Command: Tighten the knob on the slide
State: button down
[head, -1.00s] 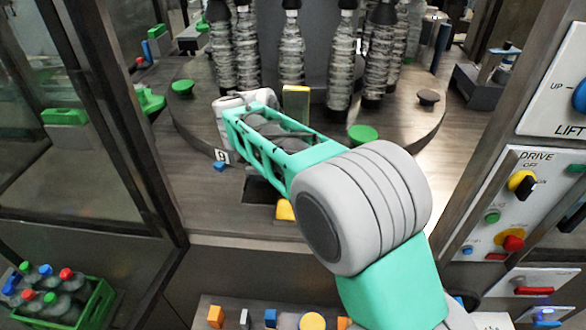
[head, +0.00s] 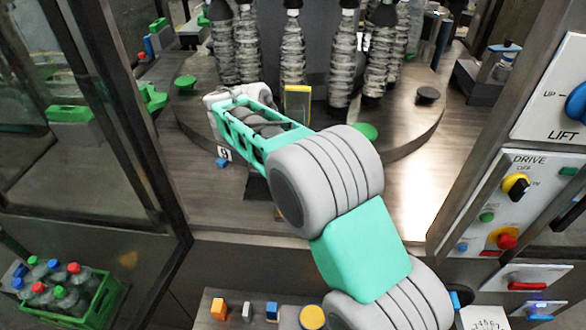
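My arm reaches from the lower right into the machine and ends in a grey wrist (head: 232,92) over the round table. A green round knob (head: 185,82) stands farther back at the left. Another green knob (head: 366,132) is partly hidden behind my arm. A dark knob (head: 428,95) is at the right.
A control panel (head: 512,195) with a DRIVE switch is at the right. A green crate (head: 95,310) of bottles is at lower left. A glass door frame (head: 150,150) borders the left.

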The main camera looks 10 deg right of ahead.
jog(key=c, duration=0.9)
grip_release()
jog(key=shift+o, duration=0.2)
